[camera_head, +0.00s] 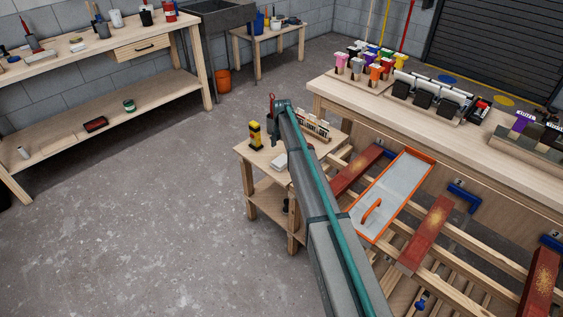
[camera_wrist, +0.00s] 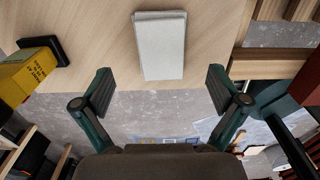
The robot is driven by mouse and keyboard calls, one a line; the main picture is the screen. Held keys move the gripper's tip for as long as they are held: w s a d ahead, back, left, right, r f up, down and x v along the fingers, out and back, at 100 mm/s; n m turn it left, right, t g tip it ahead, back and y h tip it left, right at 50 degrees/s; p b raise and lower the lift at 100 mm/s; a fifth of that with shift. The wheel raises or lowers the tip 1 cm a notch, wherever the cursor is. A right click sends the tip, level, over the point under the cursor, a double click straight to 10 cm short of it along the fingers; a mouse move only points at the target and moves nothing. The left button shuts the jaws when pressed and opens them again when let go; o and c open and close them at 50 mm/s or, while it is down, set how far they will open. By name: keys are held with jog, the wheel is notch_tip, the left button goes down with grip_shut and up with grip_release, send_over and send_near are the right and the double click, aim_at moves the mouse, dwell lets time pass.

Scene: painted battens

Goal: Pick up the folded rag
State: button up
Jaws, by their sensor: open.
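The folded rag (camera_wrist: 160,47) is a pale grey-white flat rectangle on a small wooden table (camera_wrist: 92,18). In the wrist view it lies at top centre, just ahead of the gap between my fingers. In the head view the rag (camera_head: 279,161) is small, on the table top close beside my arm. My gripper (camera_wrist: 160,90) is open, its two green fingers spread wide with nothing between them. The fingers appear apart from the rag. In the head view my gripper (camera_head: 282,106) is over the table, mostly hidden by my arm.
A yellow and black object (camera_wrist: 28,70) stands left of the rag; it also shows in the head view (camera_head: 255,135). Red battens (camera_head: 426,234) and an orange-rimmed tray (camera_head: 390,195) lie on rails to the right. The floor (camera_head: 140,210) at left is clear.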

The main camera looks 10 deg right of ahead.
aim_at(282, 159)
jog(key=shift+d+f+p, duration=0.15)
jog(key=shift+f+p, duration=0.75)
jog(key=shift+f, duration=2.1)
jog(key=c, duration=1.1)
jog(key=shift+r, duration=0.15)
jog(key=shift+c, duration=0.2)
jog(key=shift+r, duration=0.4)
notch_tip(282, 159, up, 2)
jog(key=shift+r+b, duration=0.1)
jog(key=shift+b, duration=0.3)
jog(key=s+d+r+b, duration=0.3)
jog(key=s+r, duration=0.6)
jog(key=s, duration=0.4)
jog(key=shift+d+r+b, duration=0.35)
jog(key=shift+d+r, duration=0.05)
jog(key=shift+d, duration=0.35)
